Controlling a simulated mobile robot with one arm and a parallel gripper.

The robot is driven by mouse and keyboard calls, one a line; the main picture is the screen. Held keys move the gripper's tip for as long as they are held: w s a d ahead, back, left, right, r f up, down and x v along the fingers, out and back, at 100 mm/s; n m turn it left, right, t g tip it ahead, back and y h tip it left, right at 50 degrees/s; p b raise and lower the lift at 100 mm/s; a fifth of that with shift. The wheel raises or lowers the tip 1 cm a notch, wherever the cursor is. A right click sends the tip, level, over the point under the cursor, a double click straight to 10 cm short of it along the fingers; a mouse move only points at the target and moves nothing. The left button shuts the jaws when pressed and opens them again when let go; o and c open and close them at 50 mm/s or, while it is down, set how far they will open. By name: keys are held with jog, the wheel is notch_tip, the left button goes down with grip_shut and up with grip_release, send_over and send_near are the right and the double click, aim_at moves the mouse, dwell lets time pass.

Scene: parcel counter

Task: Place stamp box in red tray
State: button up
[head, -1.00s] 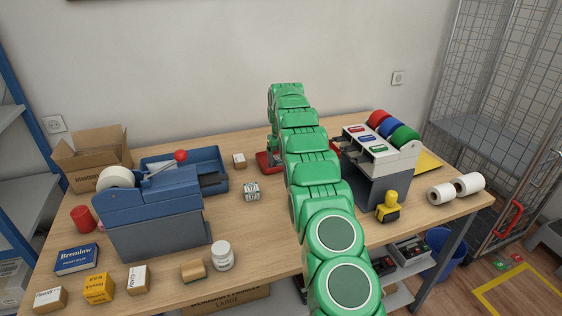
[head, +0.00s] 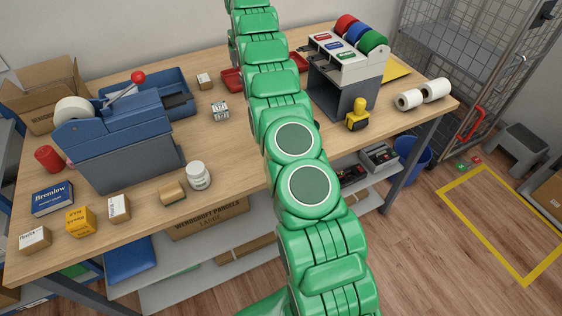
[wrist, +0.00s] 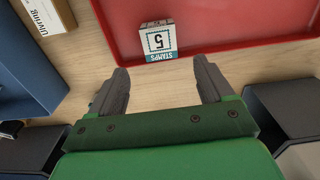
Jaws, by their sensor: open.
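The stamp box (wrist: 158,41), a small box marked "STAMPS 5", shows in the wrist view at the near edge of the red tray (wrist: 240,22). In the picture it overlaps the tray's near rim, and its underside is hidden. My gripper (wrist: 160,67) is open, with its two fingers apart. The box lies just beyond the fingertips, between their lines, with nothing held in the jaws. In the head view, my arm hides the middle of the red tray (head: 232,79) and the stamp box, and my gripper is out of sight.
A blue tray (head: 170,95) and a small carton (head: 204,81) lie left of the red tray; the carton also shows in the wrist view (wrist: 43,14). A grey label dispenser (head: 345,85) stands right of my arm.

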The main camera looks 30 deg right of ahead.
jog(key=s+a+r+n, duration=0.4)
jog(key=s+r+n, duration=0.15)
jog(key=s, duration=0.25)
jog(key=s+a+r+n+g, duration=0.1)
jog(key=s+a+r+n, duration=0.35)
jog(key=s+n, duration=0.35)
jog(key=s+a+r+n, duration=0.3)
jog(key=s+r+n, duration=0.25)
jog(key=s, duration=0.35)
jog(key=s+a+f+n, duration=0.1)
jog(key=s+n, duration=0.4)
jog(key=s, duration=0.8)
jog(key=s+a+f+n, duration=0.2)
jog(key=s+n, duration=0.4)
jog(key=s, duration=0.7)
jog(key=s+a+f+n, duration=0.2)
jog(key=s+n, duration=0.3)
jog(key=s, duration=0.9)
jog(key=shift+f+n+g, duration=0.4)
